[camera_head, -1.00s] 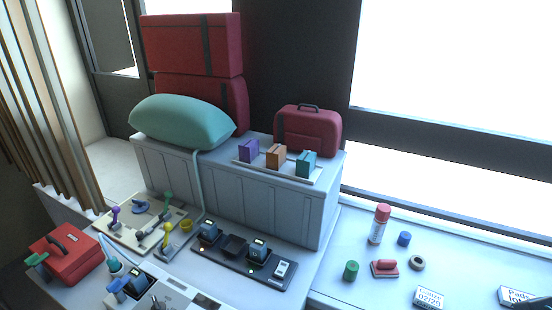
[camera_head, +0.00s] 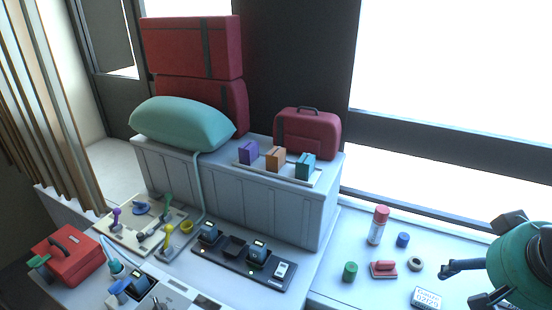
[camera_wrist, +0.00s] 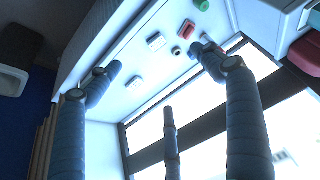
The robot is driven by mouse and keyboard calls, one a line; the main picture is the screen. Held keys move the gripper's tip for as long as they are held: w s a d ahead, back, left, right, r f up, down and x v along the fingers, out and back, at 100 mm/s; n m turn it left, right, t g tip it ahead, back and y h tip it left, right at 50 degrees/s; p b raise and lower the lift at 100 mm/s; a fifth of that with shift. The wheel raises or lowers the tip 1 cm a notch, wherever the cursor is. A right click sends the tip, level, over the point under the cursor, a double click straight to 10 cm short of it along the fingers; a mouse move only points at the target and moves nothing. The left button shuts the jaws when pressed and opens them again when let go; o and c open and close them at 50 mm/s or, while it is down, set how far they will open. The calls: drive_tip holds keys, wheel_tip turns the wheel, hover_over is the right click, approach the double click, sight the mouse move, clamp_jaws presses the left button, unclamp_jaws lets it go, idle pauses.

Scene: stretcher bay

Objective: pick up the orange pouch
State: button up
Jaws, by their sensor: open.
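The orange pouch (camera_head: 275,159) stands upright between a purple pouch (camera_head: 248,152) and a teal pouch (camera_head: 305,166) on a white tray (camera_head: 243,164). The tray lies on top of the pale cabinet. My gripper (camera_head: 462,284) is at the lower right in the head view, over the counter by the window, well away from the pouches. In the wrist view my gripper (camera_wrist: 155,68) has its fingers spread, with nothing between them. The orange pouch cannot be made out in the wrist view.
A dark red case (camera_head: 307,133) stands right behind the pouches, and a teal pillow (camera_head: 181,122) lies to their left. A spray can (camera_head: 377,226), a blue cap (camera_head: 402,240) and a green roll (camera_head: 350,271) stand on the right counter. A dark charger tray (camera_head: 240,262) lies below the cabinet front.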

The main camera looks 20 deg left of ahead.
drive_tip(key=w+a+r+p, duration=0.2)
drive_tip(key=w+a+r, duration=0.4)
drive_tip(key=w+a, duration=0.45)
drive_tip(key=p, duration=0.7)
hover_over(277, 153)
drive_tip(key=s, duration=0.6)
wheel_tip(277, 153, down, 4)
drive_tip(key=shift+a+f+t, duration=0.1)
drive_tip(key=shift+f+t, duration=0.1)
drive_tip(key=shift+t, duration=0.1)
drive_tip(key=shift+w+f, duration=0.1)
drive_tip(key=shift+x, duration=4.2)
